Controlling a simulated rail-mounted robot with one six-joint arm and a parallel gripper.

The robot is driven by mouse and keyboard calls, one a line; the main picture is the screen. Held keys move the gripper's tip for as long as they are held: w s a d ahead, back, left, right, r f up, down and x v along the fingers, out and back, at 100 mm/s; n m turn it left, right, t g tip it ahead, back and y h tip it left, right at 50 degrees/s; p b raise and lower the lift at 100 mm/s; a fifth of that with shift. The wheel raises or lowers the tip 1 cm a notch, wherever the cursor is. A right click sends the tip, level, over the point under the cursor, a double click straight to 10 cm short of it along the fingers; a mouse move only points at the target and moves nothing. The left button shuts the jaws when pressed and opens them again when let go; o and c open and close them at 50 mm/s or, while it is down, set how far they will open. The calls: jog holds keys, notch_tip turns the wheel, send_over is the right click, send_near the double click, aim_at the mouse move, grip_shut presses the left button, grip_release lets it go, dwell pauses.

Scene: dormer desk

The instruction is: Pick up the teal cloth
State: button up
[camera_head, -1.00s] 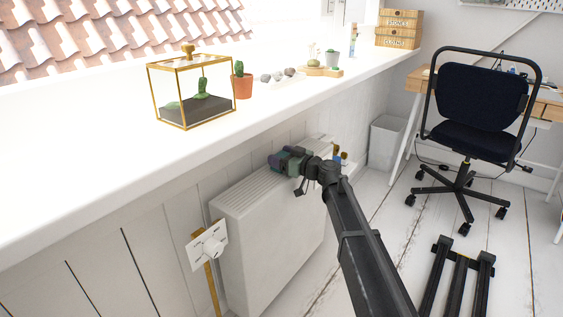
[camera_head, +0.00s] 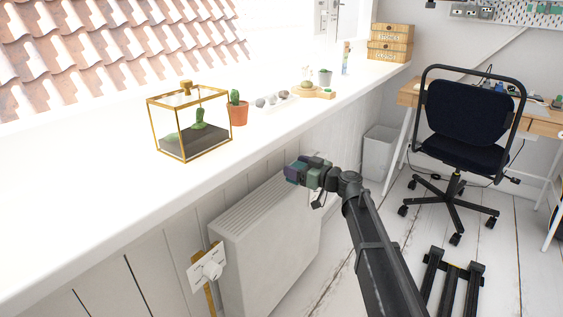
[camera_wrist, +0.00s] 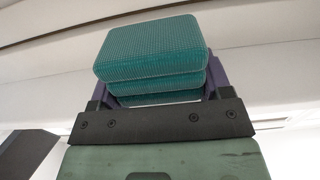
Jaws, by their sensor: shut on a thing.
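The teal cloth (camera_wrist: 148,50) is a folded, layered stack with a fine woven texture. In the wrist view it sits between the purple fingers of my gripper (camera_wrist: 150,88), which is shut on it. In the head view my gripper (camera_head: 303,171) is above the far part of the white radiator, below the level of the windowsill. The cloth cannot be made out clearly there, as the gripper's own parts cover it.
The white radiator (camera_head: 262,235) stands under the long windowsill (camera_head: 90,205). On the sill are a gold-framed glass terrarium (camera_head: 190,125), a potted cactus (camera_head: 238,108) and wooden boxes (camera_head: 390,43). A bin (camera_head: 378,153) and a dark chair (camera_head: 465,110) stand to the right.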

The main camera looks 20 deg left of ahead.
jog(key=v, duration=1.2)
